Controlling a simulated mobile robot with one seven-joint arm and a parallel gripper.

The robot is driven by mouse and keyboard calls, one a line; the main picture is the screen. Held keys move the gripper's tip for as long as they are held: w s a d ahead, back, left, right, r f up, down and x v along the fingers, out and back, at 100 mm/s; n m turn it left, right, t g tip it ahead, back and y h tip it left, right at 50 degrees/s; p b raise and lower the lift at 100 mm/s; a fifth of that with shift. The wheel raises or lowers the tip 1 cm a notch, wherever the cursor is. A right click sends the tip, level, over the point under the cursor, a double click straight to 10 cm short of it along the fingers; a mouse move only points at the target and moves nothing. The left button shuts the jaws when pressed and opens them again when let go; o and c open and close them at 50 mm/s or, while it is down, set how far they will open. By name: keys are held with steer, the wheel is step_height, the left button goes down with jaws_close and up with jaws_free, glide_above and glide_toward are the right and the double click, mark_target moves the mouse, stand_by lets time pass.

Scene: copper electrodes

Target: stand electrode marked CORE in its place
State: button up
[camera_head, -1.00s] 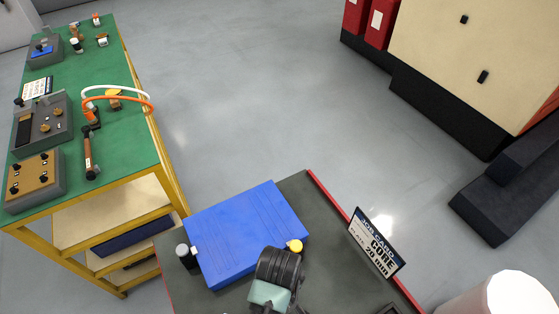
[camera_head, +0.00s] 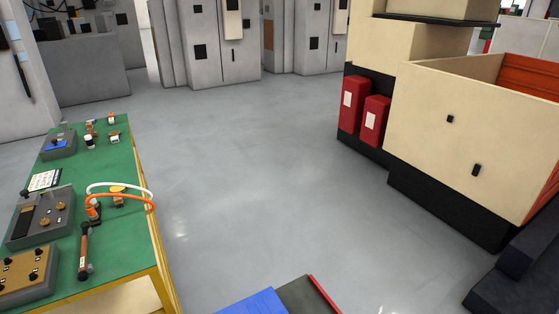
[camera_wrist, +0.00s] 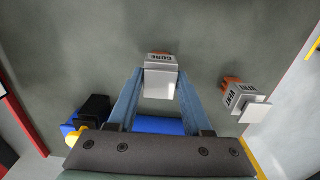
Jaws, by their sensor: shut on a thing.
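The electrode marked CORE (camera_wrist: 160,60) shows at the top middle of the wrist view, a pale block with black letters and a little copper behind it. My gripper (camera_wrist: 160,84) is shut on it, with a blue finger on each side. The electrode's lower part is hidden. A second electrode marked VENT (camera_wrist: 238,96) is on the dark surface to the right, apart from my gripper. My gripper is out of the head view. The green bench (camera_head: 125,190) at left in the head view carries several fixtures; which one is CORE's place cannot be told.
On the bench are a grey fixture (camera_head: 42,215), a brown-topped box (camera_head: 25,275), a hammer-like tool (camera_head: 84,252) and an orange cable loop (camera_head: 135,197). A dark worktop (camera_head: 303,295) with a blue case (camera_head: 255,304) is at bottom. Open floor (camera_head: 240,190) lies beyond.

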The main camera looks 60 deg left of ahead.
jaws_close()
stand_by(0.8)
